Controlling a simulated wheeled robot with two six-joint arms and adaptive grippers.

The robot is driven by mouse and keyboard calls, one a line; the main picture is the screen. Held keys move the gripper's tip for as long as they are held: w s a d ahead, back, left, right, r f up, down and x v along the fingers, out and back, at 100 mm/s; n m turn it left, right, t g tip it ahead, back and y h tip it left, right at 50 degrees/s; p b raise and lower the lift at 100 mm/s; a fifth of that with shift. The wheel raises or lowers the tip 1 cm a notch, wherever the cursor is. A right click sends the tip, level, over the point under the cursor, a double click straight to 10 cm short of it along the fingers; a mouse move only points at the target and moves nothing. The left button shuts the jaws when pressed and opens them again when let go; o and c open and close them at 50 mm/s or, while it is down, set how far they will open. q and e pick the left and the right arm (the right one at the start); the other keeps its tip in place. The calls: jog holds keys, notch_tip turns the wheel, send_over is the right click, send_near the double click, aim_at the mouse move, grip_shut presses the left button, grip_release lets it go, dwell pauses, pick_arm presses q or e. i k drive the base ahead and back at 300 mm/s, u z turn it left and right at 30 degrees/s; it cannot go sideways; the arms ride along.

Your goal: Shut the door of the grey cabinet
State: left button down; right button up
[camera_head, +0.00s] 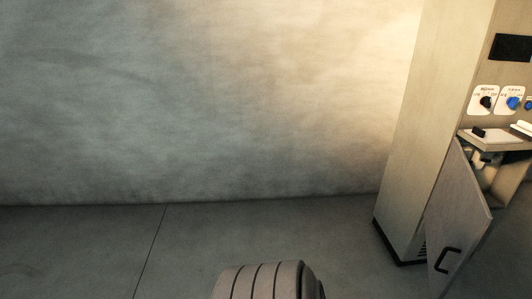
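The grey cabinet (408,130) stands tall at the right side of the head view, cut off by the right and top edges. Its lower door (457,220) hangs open, swung outward toward me, with a black handle (448,260) near its lower part. Part of the inside shows to the right of the door, below a small ledge. Neither of my grippers is in view.
Dials and a dark display (510,47) are on the cabinet front above a ledge (495,140) that juts out. A plain wall (200,100) stands behind. The grey floor (90,250) left of the cabinet is clear. A ribbed rounded part shows at the bottom centre.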

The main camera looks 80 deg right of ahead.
aim_at(457, 214)
jog(key=z, duration=4.15)
jog(key=i, duration=1.65)
jog(key=z, duration=1.7)
jog(key=k, duration=0.9)
jog(key=u, duration=1.35)
jog(key=i, duration=0.5)
jog(key=z, duration=0.05)
